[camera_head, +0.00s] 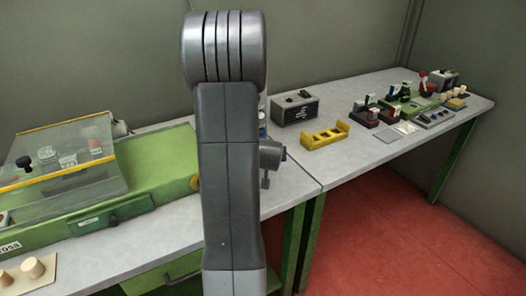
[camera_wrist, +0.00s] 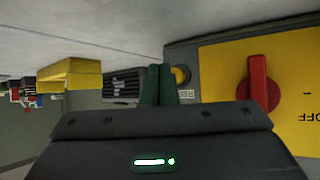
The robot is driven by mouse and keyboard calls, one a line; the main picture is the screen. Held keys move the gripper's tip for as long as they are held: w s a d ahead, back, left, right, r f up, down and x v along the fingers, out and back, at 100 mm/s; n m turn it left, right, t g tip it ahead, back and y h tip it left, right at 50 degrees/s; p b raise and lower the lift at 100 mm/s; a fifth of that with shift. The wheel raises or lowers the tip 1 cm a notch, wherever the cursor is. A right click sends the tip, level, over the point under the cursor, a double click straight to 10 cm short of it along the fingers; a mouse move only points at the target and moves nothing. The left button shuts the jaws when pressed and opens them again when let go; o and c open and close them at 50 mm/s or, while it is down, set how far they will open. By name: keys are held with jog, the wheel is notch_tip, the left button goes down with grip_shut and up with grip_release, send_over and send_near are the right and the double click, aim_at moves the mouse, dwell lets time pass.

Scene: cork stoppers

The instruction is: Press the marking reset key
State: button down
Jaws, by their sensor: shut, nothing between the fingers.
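In the wrist view, a small round button (camera_wrist: 181,75), dark with a yellowish rim, sits on a grey panel just right of my fingertips. A small label (camera_wrist: 184,95) beside it is partly hidden and too small to read fully. My gripper (camera_wrist: 159,70) is shut and empty, its two dark green fingers together, close to the button in the picture. I cannot tell whether they touch the panel. A red rotary switch (camera_wrist: 258,84) on a yellow plate (camera_wrist: 225,66) is further right. In the head view my arm hides the button and my fingers.
A black vented box (camera_head: 297,110) and a yellow holder (camera_head: 322,136) stand on the right table (camera_head: 375,150), with several small tools (camera_head: 405,95) beyond. A green machine (camera_head: 160,160) with a clear cover (camera_head: 70,160) fills the left table. Corks (camera_head: 33,267) lie on a board at lower left.

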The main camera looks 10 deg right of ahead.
jog(key=shift+s+d+f+b, duration=0.2)
jog(key=shift+s+b, duration=0.35)
jog(key=shift+b, duration=0.5)
jog(key=s+b, duration=0.1)
jog(key=b, duration=0.2)
jog(key=s+d+b, duration=0.1)
jog(key=s+b, duration=0.1)
jog(key=b, duration=0.1)
jog(key=shift+s+d+r, duration=0.1)
jog(key=shift+s+d, duration=0.05)
jog(key=shift+s, duration=0.15)
jog(key=shift+r, duration=0.1)
jog(key=shift+w+r+p, duration=0.1)
jog(key=shift+r+p, duration=0.05)
jog(key=shift+p, duration=0.3)
